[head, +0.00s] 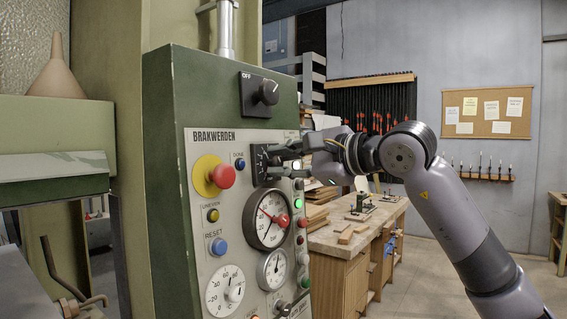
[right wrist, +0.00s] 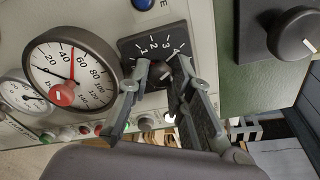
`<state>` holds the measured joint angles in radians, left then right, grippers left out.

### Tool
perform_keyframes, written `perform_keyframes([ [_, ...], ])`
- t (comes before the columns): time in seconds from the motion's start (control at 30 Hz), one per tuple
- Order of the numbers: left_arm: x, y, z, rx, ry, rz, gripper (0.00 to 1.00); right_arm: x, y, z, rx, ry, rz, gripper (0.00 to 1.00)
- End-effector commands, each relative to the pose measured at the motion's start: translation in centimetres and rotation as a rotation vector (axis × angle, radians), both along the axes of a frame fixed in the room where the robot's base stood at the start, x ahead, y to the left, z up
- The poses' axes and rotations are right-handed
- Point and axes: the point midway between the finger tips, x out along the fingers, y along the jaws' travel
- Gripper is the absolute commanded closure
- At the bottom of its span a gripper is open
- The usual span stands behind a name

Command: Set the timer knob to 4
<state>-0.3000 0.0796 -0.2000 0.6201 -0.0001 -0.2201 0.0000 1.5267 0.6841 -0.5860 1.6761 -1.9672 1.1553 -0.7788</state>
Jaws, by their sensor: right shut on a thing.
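The timer knob (right wrist: 160,73) is a dark knob on a black square plate (right wrist: 133,45) with white numbers 1 to 4 around it. In the head view the plate (head: 258,161) is on the front of the green press panel, largely covered by my gripper. My right gripper (right wrist: 162,71) is shut on the timer knob, one finger on each side of it; it also shows in the head view (head: 276,160), reaching in from the right. The fingers hide much of the knob, and I cannot read surely which number it points at. My left gripper is not in view.
Close around the knob are a red emergency button (head: 222,176), a blue DONE button (head: 239,163), a large gauge with a red hub (head: 267,232) and a black OFF switch (head: 262,94). A workbench (head: 340,240) stands behind my right arm.

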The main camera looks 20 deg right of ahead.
Motion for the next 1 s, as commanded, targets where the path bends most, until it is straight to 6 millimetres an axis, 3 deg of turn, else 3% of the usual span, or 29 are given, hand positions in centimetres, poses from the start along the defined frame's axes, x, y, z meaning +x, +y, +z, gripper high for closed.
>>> perform_keyframes([
  [0.2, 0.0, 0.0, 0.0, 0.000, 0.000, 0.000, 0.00, 0.0, 0.0, 0.1, 0.000, -0.002, -0.001, 1.00],
  [0.23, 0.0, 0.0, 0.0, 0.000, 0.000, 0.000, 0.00, 0.0, 0.0, 0.1, 0.000, -0.002, -0.001, 0.79],
  [0.53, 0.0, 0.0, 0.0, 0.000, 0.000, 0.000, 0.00, 0.0, 0.0, 0.0, -0.001, -0.002, 0.000, 0.59],
  [0.83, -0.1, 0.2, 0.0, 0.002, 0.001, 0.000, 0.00, -0.1, -0.1, 0.0, -0.001, -0.002, 0.000, 0.59],
  [1.0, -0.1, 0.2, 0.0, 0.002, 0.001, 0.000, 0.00, -1.5, -1.1, 0.3, -0.002, -0.004, -0.003, 0.59],
])
